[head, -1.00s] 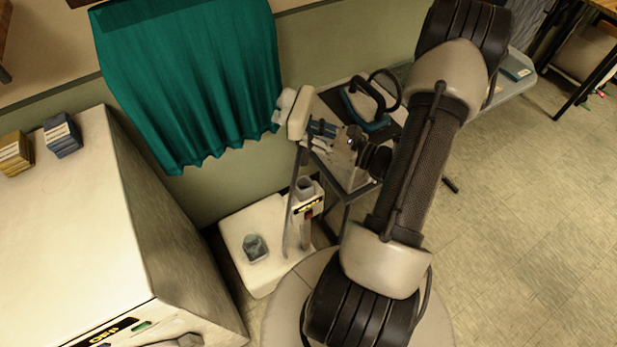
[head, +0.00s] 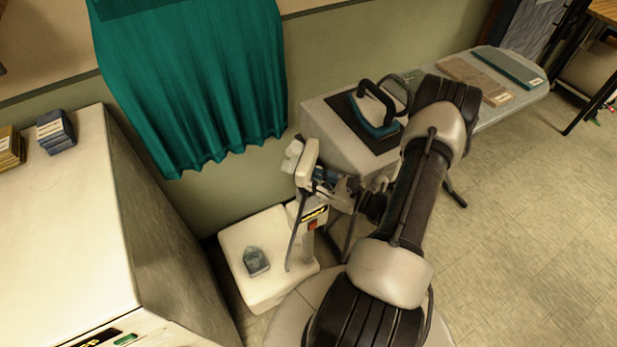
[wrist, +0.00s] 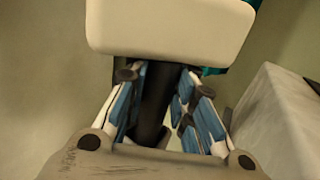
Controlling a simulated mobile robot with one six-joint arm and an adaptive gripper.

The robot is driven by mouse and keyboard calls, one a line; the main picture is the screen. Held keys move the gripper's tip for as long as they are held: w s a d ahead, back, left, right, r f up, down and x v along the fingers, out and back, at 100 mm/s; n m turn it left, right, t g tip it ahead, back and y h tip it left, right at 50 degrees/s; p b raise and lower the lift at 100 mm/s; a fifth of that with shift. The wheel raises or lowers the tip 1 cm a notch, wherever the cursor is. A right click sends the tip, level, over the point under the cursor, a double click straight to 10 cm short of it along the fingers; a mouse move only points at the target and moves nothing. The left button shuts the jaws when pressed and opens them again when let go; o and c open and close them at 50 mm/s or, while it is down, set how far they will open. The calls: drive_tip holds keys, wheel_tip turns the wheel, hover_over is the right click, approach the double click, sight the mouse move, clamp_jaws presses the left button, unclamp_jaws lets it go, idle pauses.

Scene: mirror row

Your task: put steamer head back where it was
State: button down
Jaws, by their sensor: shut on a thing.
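The cream steamer head (head: 308,158) is in my gripper (head: 324,178), upright in the head view, with its hose hanging down on the left side. In the wrist view the steamer head (wrist: 170,28) fills the top, and its dark handle (wrist: 156,105) stands between the blue-padded fingers, which are shut on it. The white steamer base (head: 243,285) is on the floor below. Its short post (head: 316,212), with a black and yellow label, rises just below the gripper. The post's cup-like top is hidden, so I cannot tell whether the handle touches it.
A teal curtain (head: 195,85) hangs on the wall behind. An ironing board (head: 318,118) with an iron (head: 377,110) and folded cloths lies to the right. A large white machine (head: 65,230) with small stacks on top stands at left. Open floor lies to the right.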

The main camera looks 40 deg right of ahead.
drive_tip(key=shift+f, duration=0.15)
drive_tip(key=c, duration=1.4)
unclamp_jaws()
drive_tip(key=shift+o, duration=0.2)
drive_tip(key=p+v, duration=0.2)
drive_tip(key=v, duration=1)
drive_tip(key=shift+r, duration=0.25)
